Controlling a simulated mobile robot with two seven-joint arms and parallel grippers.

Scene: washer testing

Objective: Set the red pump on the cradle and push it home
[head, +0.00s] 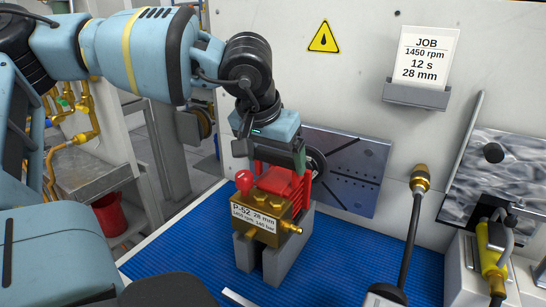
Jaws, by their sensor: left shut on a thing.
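My left gripper (277,160) comes down from above and is shut on the red body. The pump is at the grey cradle (292,247), with its brass block over the cradle's two uprights. I cannot tell whether it rests fully on them. Behind the pump is a dark round coupling (315,163) on a metal plate; the pump's rear end is partly hidden. My right gripper is not in view.
The cradle stands on a blue ribbed mat (185,258). A job card (427,53) reads 1450 rpm, 12 s, 28 mm. The mat left of the cradle is clear.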

